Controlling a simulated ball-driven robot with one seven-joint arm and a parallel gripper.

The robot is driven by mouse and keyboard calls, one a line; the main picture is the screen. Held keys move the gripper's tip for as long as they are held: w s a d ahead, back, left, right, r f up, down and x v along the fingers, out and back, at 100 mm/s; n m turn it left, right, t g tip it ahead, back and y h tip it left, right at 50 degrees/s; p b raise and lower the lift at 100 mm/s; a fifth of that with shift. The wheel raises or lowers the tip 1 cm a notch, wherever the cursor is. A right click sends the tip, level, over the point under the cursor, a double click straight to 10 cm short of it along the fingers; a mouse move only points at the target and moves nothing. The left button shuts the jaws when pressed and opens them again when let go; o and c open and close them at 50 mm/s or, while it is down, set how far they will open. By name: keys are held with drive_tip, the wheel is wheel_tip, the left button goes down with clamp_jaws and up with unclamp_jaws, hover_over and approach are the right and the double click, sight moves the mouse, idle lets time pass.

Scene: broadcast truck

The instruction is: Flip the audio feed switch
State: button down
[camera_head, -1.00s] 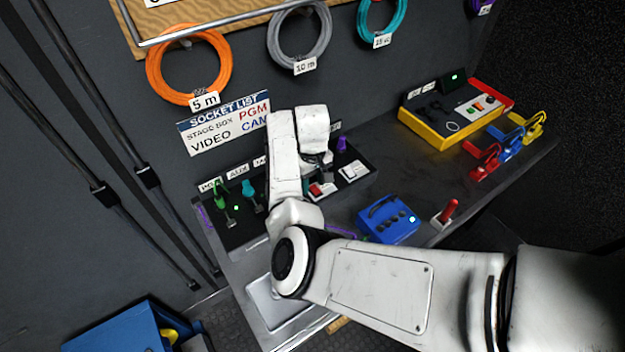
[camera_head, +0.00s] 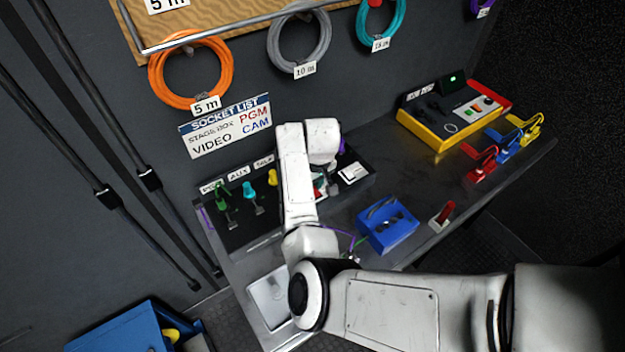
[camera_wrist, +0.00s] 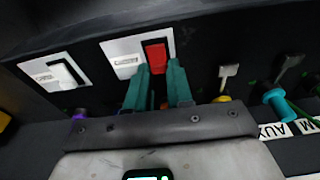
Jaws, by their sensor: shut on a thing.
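A red switch (camera_wrist: 156,57) sits on a white plate (camera_wrist: 122,55) on the dark panel, near the top middle of the wrist view. The teal fingers of my gripper (camera_wrist: 159,72) are on either side of the red switch and shut on it. To its left is a second plate with a white switch (camera_wrist: 66,72). In the head view my arm hides most of the gripper and red switch; the white switch's plate (camera_head: 354,172) shows to the right. The small writing on the plates is not readable.
Coloured plugs with labels, including AUX (camera_wrist: 272,131), line the same panel. A blue box (camera_head: 387,225) stands on the desk right of my arm.

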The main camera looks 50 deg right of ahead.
drive_tip(key=shift+s+a+t+h, duration=0.1)
drive_tip(key=shift+s+t+h, duration=0.2)
drive_tip(key=shift+t, duration=0.6)
drive_tip(key=c, duration=1)
unclamp_jaws()
drive_tip(key=shift+r, duration=0.15)
drive_tip(key=b+v, duration=0.1)
drive_tip(key=v, duration=0.9)
drive_tip(key=shift+r, duration=0.25)
